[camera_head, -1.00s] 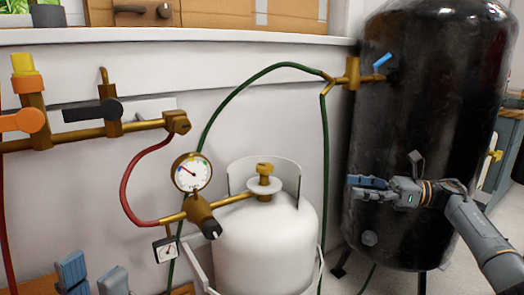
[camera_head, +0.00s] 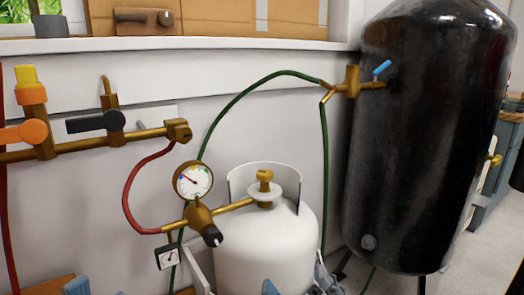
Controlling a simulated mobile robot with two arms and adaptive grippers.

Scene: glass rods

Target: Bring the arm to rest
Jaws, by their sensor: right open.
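My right gripper (camera_head: 298,287) is at the bottom edge, low in front of the white gas cylinder (camera_head: 262,245). Only its bluish-grey upper parts show, apart from each other; it is open, and nothing shows between them. The rest of it and its arm are cut off by the frame. My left gripper (camera_head: 97,290) is at the bottom left corner. Only its bluish fingertips show, apart with a gap between them.
A brass pipe (camera_head: 80,140) with orange and black valve handles runs along the left wall. A gauge (camera_head: 193,180) and regulator stand beside the cylinder. A green hose (camera_head: 240,93) arches to a black tank (camera_head: 425,140) with a blue valve handle (camera_head: 381,67).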

